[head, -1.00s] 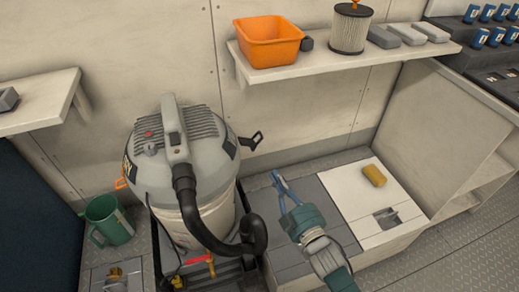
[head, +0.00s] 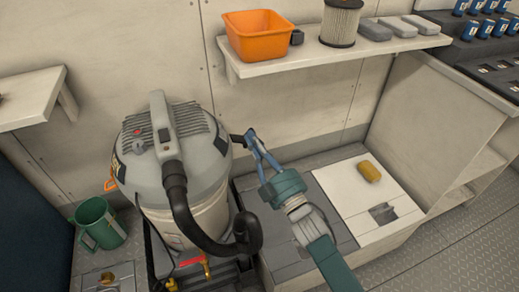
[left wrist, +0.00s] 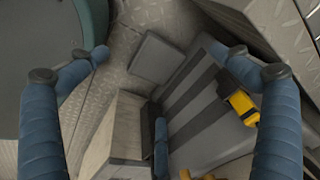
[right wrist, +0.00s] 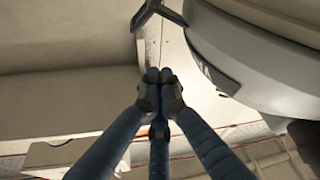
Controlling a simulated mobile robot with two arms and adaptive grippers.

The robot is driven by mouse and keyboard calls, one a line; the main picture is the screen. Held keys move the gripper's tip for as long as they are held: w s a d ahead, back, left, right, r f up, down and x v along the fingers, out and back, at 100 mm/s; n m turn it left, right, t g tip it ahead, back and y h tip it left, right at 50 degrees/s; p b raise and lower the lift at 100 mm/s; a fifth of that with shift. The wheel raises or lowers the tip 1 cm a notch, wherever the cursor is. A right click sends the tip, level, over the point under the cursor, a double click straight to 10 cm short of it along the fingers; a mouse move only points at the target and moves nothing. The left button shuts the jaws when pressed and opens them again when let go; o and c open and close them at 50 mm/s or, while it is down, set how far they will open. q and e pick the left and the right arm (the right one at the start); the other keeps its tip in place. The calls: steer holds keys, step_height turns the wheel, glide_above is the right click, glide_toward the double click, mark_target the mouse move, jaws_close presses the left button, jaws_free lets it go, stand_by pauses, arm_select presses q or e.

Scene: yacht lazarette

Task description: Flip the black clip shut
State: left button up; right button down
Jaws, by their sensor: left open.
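The black clip (head: 237,139) sticks out from the right side of the grey vacuum's head (head: 170,150), standing away from the drum. It also shows at the top of the right wrist view (right wrist: 152,14), with a forked end. My right gripper (head: 250,136) is at the clip in the head view and partly covers it. In the right wrist view its fingers (right wrist: 160,76) are together with nothing seen between them, and the clip appears just beyond the tips. Whether they touch is unclear. My left gripper (left wrist: 178,66) is open and empty; it is not seen in the head view.
A shelf (head: 300,58) with an orange bin (head: 262,36) and a filter (head: 340,22) hangs above. The black hose (head: 245,235) curves below my right gripper. A yellow sponge (head: 369,171) lies on the white panel. A green jug (head: 98,224) stands left of the vacuum.

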mark_target(242, 136)
arm_select(q)
steer(key=shift+w+r+b, duration=0.2)
steer(key=shift+w+r, duration=0.05)
steer(key=shift+r, duration=0.5)
steer(key=shift+w+r+b, duration=0.25)
steer(key=shift+w+r, duration=0.05)
steer(key=shift+r, duration=0.5)
steer(key=shift+w+r+b, duration=0.2)
steer(key=shift+w+r, duration=0.05)
steer(key=shift+r, duration=0.5)
arm_select(e)
steer(key=shift+w+a+f, duration=0.1)
steer(key=shift+w+f, duration=0.25)
steer(key=shift+w, duration=0.5)
steer(key=shift+w+f, duration=0.35)
steer(key=shift+w, duration=0.45)
steer(key=shift+w+a+f, duration=0.1)
steer(key=shift+w+f, duration=0.25)
steer(key=shift+w, duration=0.5)
steer(key=shift+d, duration=0.2)
